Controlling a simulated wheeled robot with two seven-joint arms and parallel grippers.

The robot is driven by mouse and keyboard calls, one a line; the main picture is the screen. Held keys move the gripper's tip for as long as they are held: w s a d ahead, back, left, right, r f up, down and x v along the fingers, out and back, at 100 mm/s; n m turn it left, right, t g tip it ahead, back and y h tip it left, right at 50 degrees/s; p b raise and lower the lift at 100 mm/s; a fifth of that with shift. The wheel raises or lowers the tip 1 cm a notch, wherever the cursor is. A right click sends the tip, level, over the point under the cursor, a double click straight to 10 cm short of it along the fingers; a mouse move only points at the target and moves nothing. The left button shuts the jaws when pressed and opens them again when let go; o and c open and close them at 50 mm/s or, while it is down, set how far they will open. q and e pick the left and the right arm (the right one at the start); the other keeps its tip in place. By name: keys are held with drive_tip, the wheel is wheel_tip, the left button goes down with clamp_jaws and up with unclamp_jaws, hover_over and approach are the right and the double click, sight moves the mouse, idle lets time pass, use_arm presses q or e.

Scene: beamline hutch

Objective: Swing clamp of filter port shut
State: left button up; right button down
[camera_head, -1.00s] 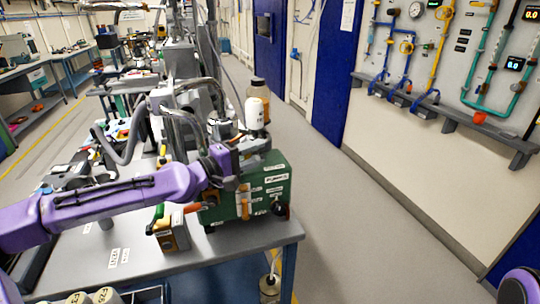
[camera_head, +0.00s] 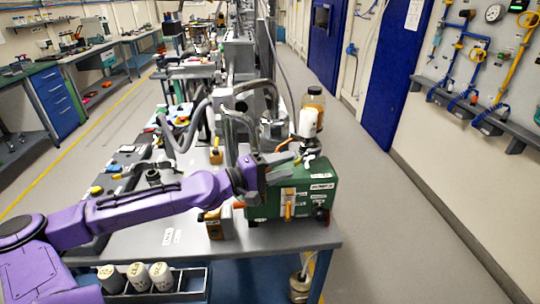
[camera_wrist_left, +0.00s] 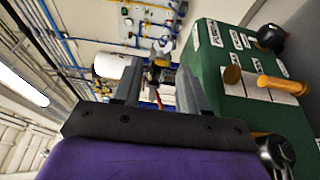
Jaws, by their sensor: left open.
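The green pump box (camera_head: 268,206) stands on the front right of the bench, with a white canister (camera_head: 309,122) above its far top edge, which I take to be the filter. A small metal fitting sits below the canister, probably the port with its clamp; whether it is shut cannot be told. My left gripper (camera_head: 288,159) is over the pump top, just left of this fitting. In the left wrist view, the open fingers (camera_wrist_left: 158,82) point at the metal fitting (camera_wrist_left: 158,62), which appears between their tips, beside the white canister (camera_wrist_left: 108,65). Contact cannot be judged. My right gripper is out of view.
A rack with several pale containers (camera_head: 160,276) is at the front. The floor to the right is clear.

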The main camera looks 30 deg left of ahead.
use_arm(q)
drive_tip(key=p+v, duration=0.1)
drive_tip(key=v, duration=0.3)
drive_tip(key=shift+s+a+p, duration=0.1)
drive_tip(key=shift+s+p, duration=0.1)
drive_tip(key=shift+p, duration=0.1)
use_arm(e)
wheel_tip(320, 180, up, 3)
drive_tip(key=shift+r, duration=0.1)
